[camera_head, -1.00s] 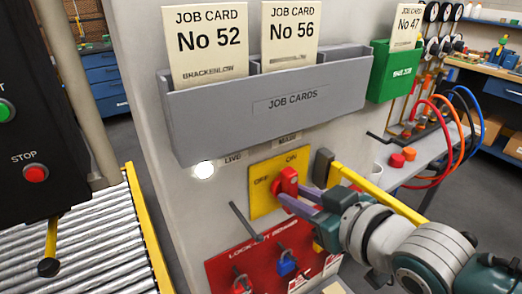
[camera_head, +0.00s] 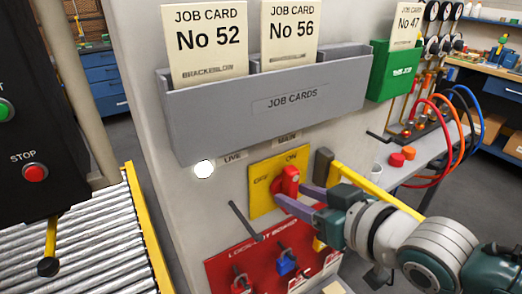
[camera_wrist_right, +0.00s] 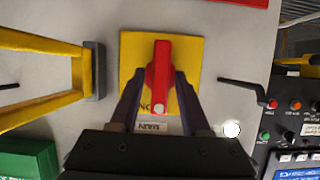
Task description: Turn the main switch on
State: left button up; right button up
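The main switch is a red rotary handle (camera_head: 291,178) on a yellow plate (camera_head: 259,203) marked OFF and ON, on the grey panel. The handle points upward, beside the ON mark. My right gripper (camera_head: 287,190) has its two fingers on either side of the handle and appears shut on it. In the right wrist view, the red handle (camera_wrist_right: 160,75) lies between the finger ends of the right gripper (camera_wrist_right: 162,76), and the plate (camera_wrist_right: 130,55) is seen upside down. A round lamp (camera_head: 204,169) beside the LIVE label is bright white. My left gripper is out of view.
A grey job card rack (camera_head: 225,122) is above the switch. A red lockout board (camera_head: 222,270) with padlocks is below. A thin dark lever (camera_head: 244,220) sticks out left of the plate. A yellow bar with a dark pad (camera_head: 323,166) is close on the right.

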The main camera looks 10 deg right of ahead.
jog(key=shift+o, duration=0.6)
jog(key=shift+s+r, duration=0.2)
jog(key=shift+s, duration=0.05)
jog(key=p+v, duration=0.2)
jog(key=v, duration=0.7)
jog(key=shift+s, duration=0.15)
jog(key=shift+d, duration=0.15)
